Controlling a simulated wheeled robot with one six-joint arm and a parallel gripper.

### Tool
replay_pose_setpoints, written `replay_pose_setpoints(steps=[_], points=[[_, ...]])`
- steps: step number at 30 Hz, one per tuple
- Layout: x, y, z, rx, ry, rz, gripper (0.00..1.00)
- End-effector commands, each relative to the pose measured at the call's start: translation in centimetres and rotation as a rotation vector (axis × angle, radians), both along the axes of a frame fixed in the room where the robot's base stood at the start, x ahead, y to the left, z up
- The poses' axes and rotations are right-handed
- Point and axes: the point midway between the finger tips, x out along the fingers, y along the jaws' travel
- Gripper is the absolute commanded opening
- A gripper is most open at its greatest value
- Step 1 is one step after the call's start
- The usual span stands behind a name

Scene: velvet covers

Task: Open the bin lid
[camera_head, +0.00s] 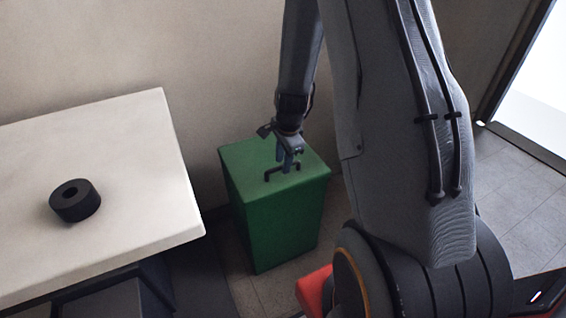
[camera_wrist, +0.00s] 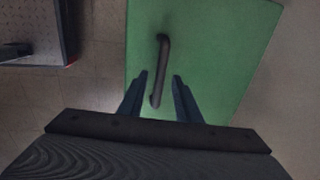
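The green bin (camera_head: 276,222) stands on the floor against the wall, with its flat green lid (camera_head: 240,160) level on top. A dark bar handle (camera_head: 270,176) rises from the lid. My gripper (camera_head: 287,165) is over the lid at the handle, pointing down. In the wrist view the lid (camera_wrist: 225,50) fills the middle and the handle (camera_wrist: 163,60) runs lengthwise. My gripper's two fingers (camera_wrist: 159,82) are apart, with the handle's near end between them. I cannot tell whether either finger touches the handle.
A white table (camera_head: 120,150) stands at the left with a black ring-shaped object (camera_head: 75,200) on it. The beige wall (camera_head: 200,60) is close behind the bin. A bright opening (camera_head: 535,90) is at the far right. Tiled floor (camera_head: 510,190) is open on the right.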

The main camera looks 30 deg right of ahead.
Motion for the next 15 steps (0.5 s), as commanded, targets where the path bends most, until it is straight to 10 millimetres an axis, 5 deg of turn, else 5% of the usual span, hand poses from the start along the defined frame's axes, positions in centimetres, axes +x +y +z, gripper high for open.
replay_pose_setpoints(steps=[9,15], points=[[0.09,0.0,-0.35,0.0,-0.001,0.001,0.31],[0.09,0.01,-0.34,0.0,0.0,0.001,0.0]])
